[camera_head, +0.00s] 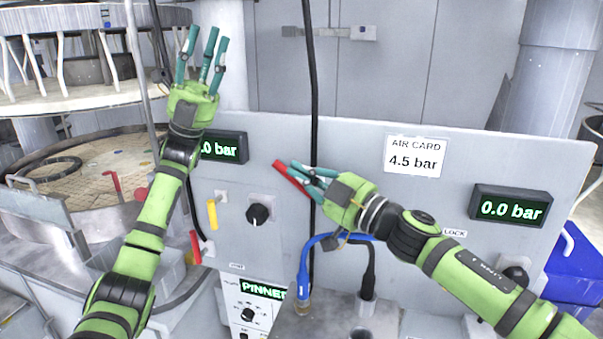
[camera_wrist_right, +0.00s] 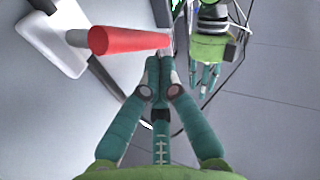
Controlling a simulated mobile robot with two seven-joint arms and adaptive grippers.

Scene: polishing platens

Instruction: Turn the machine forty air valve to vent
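A red valve lever (camera_head: 286,175) slants on the grey panel (camera_head: 380,200), left of the AIR CARD label (camera_head: 415,156) reading 4.5 bar. My right gripper (camera_head: 297,171) is at this lever, its fingers drawn together. In the right wrist view the red lever (camera_wrist_right: 130,40) crosses just beyond the closed fingertips (camera_wrist_right: 158,62), not clearly between them; I cannot tell if they touch. My left gripper (camera_head: 203,50) is raised with its fingers apart and empty, left of the panel. No machine number or vent mark is readable.
A display (camera_head: 510,208) reads 0.0 bar at the right; another (camera_head: 224,147) is partly hidden by my left arm. A yellow lever (camera_head: 212,214), a black knob (camera_head: 258,212) and a lower red lever (camera_head: 195,247) are on the panel's left. Blue and black hoses (camera_head: 306,255) rise below my right gripper.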

